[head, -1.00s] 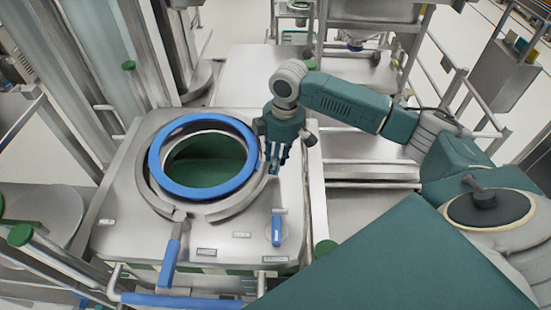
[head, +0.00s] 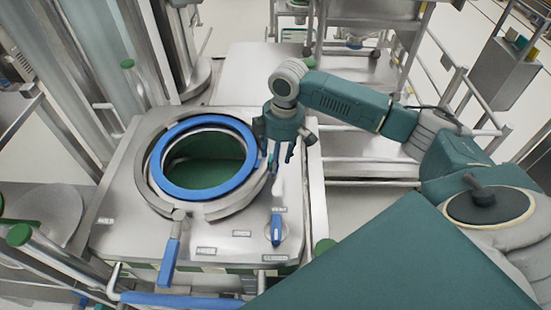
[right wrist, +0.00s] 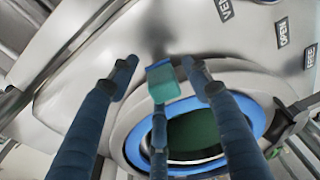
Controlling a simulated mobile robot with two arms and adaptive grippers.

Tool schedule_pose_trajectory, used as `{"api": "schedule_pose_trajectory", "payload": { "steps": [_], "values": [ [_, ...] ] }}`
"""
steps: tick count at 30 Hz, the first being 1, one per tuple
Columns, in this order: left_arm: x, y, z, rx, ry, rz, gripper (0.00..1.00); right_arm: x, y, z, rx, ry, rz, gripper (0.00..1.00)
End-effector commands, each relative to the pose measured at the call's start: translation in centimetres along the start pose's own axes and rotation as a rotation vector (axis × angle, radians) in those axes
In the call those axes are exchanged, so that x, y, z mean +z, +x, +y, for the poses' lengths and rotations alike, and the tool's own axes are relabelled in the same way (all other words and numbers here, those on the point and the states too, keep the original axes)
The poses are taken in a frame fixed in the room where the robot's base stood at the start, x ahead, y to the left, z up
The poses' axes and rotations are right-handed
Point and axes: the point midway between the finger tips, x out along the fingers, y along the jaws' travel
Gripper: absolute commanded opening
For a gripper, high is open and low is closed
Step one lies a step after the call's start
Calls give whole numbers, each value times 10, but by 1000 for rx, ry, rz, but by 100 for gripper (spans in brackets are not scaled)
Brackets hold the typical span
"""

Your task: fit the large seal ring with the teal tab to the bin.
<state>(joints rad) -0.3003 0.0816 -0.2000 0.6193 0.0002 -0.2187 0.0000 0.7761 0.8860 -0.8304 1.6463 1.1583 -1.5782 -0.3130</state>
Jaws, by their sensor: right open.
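The large blue seal ring (head: 155,178) lies round the bin's (head: 112,205) opening in the head view, inside a grey split clamp band. It looks nearly flat; whether it is fully seated cannot be told. The ring also shows in the right wrist view (right wrist: 258,120). There a teal tab (right wrist: 167,88) with a blue edge stands between the spread fingers, with clear gaps on both sides. My right gripper (head: 279,163) is open at the ring's right side, and it also shows open in the right wrist view (right wrist: 158,72). In the head view, its fingers hide the tab. My left gripper is out of view.
A blue-handled lever (head: 171,255) extends from the clamp band toward the front. A small blue handle (head: 276,230) stands on the lid's right part. A blue bar (head: 180,300) runs along the front. Railings and a metal rack stand behind on the right.

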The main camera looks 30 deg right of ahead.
Motion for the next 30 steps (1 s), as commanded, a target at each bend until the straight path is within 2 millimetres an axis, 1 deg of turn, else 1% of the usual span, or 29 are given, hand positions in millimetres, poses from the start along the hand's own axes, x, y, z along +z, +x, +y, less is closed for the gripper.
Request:
{"api": "schedule_pose_trajectory", "payload": {
  "steps": [5, 12, 15, 18, 21, 24, 30],
  "values": [
    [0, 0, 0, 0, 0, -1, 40, -2, -21, 2, 3, 0, 5, 48],
    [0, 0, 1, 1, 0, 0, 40, -2, -72, 2, 4, 0, 5, 48],
    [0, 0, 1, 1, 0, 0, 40, -1, -91, 2, 3, 0, 3, 48],
    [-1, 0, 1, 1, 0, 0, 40, -1, -105, 2, 1, 1, 3, 48],
    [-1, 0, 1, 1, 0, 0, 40, 0, -114, 2, 0, 1, 1, 48],
    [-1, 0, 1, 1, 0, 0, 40, 0, -118, 2, 0, 1, 0, 48],
    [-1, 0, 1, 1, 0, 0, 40, 0, -119, 1, -1, 1, 0, 48]
  ]
}}
